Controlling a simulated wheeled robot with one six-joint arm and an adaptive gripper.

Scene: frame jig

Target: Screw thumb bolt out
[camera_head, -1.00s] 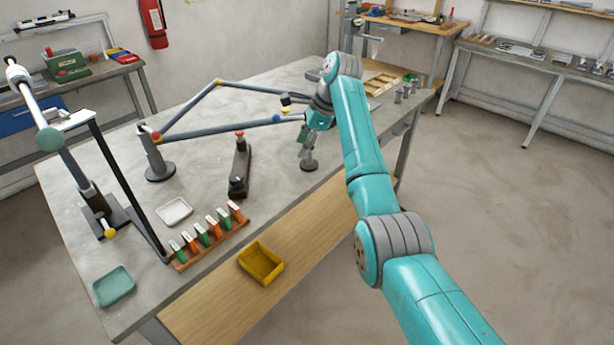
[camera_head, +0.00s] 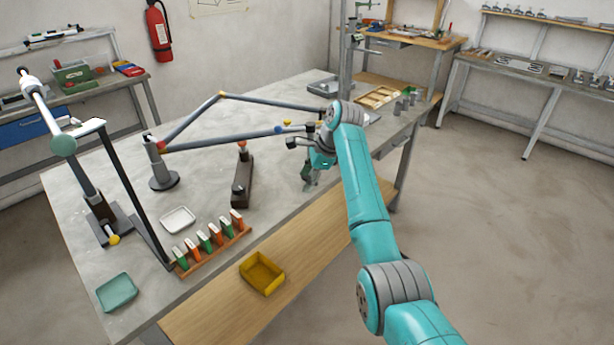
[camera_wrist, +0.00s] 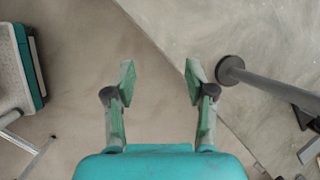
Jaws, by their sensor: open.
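I cannot single out the thumb bolt with certainty. A linked frame of grey rods (camera_head: 225,139) with coloured joints spans the table from a round-footed post (camera_head: 163,178). A dark upright block with an orange-red top (camera_head: 242,170) stands in front of it. My gripper (camera_head: 309,180) is at the table's right front side, right of that block. In the wrist view my gripper (camera_wrist: 160,80) is open with nothing between its fingers. A grey post with a dark round foot (camera_wrist: 231,70) stands just right of the fingers.
A rack of orange and green pieces (camera_head: 212,242), a white dish (camera_head: 178,220), a teal tray (camera_head: 117,292) and a black frame (camera_head: 135,200) occupy the table's left. A yellow bin (camera_head: 262,273) sits on the lower wooden shelf (camera_head: 225,310). The table edge (camera_wrist: 185,90) runs under my gripper.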

